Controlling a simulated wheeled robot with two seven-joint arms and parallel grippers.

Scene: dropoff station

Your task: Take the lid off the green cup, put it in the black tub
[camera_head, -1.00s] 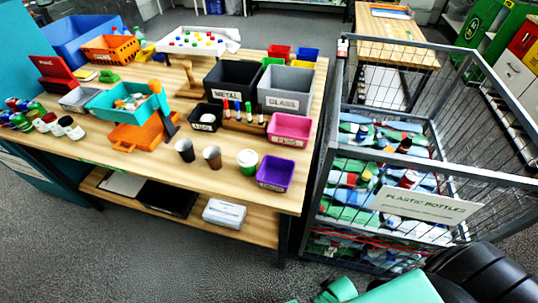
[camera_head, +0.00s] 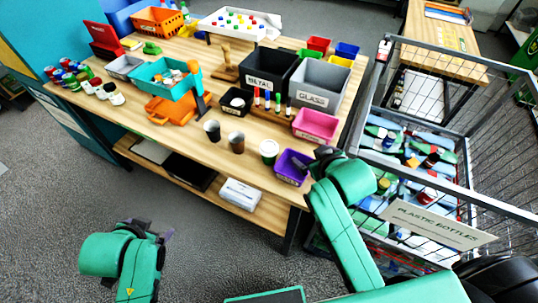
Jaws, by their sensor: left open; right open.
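The green cup (camera_head: 268,155) stands upright near the front edge of the table, with a white lid (camera_head: 270,146) on top. The small black tub (camera_head: 235,109) stands further back and left, a white round thing inside; its label is too small to read. My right gripper (camera_head: 304,164) is open beside and over the purple tub, to the right of the cup and apart from it. My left gripper (camera_head: 150,231) is open and empty, low in front of the table, far from the cup.
A dark cup (camera_head: 212,131) and a brown cup (camera_head: 236,144) stand left of the green cup. The purple tub (camera_head: 285,172) is close on its right, the pink tub (camera_head: 315,122) behind. A wire cage (camera_head: 450,185) of plastic bottles borders the table's right side.

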